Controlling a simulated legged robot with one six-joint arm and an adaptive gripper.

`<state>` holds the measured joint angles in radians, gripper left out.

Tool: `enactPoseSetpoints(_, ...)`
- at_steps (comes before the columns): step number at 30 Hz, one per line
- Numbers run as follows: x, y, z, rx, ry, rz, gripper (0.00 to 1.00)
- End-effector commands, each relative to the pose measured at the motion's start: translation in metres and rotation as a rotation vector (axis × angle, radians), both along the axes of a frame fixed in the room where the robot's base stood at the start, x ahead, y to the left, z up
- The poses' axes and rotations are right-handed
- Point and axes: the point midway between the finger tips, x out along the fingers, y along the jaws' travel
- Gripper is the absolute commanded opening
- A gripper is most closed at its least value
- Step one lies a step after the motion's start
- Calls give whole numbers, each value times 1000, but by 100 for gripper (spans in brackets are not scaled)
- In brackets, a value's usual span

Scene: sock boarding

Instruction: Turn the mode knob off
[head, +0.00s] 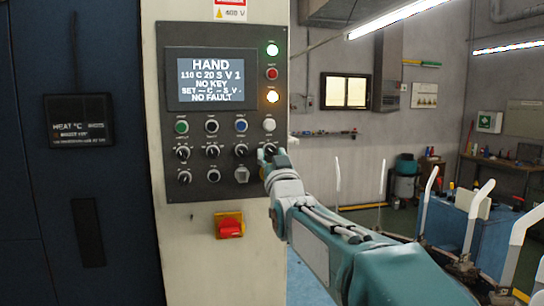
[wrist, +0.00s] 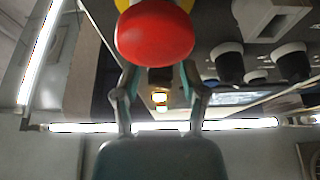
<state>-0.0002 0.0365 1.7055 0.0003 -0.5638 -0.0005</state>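The dark control panel (head: 226,118) faces me with several knobs. The label text is too small to read, so I cannot tell which is the mode knob. The display (head: 211,78) reads HAND and NO FAULT. My gripper (head: 270,154) is at the right end of the upper knob row and partly covers the rightmost knob there. In the wrist view my gripper (wrist: 160,75) has its fingers apart, with a small dark block between them. A red rounded cap (wrist: 155,35) with yellow behind it hides part of the fingertips. I cannot tell whether anything touches.
Other black knobs (wrist: 228,62) stand beside my gripper in the wrist view. A red handle on a yellow plate (head: 230,226) sits below the panel. A dark blue cabinet (head: 75,200) is at the left. A blue bench with upright pale arms (head: 465,225) stands at the right.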

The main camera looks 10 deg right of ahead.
Motion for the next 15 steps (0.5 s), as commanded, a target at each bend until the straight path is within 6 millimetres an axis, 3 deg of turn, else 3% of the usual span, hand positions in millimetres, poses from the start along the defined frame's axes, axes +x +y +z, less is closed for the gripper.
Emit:
enactPoseSetpoints(1, 0, 0, 0, 0, 0, 0, 14)
enactPoseSetpoints(2, 0, 0, 0, 0, 0, 0, 1)
enactPoseSetpoints(3, 0, 0, 0, 0, 0, 0, 0)
enactPoseSetpoints(15, 0, 1, 0, 37, -1, 1, 0)
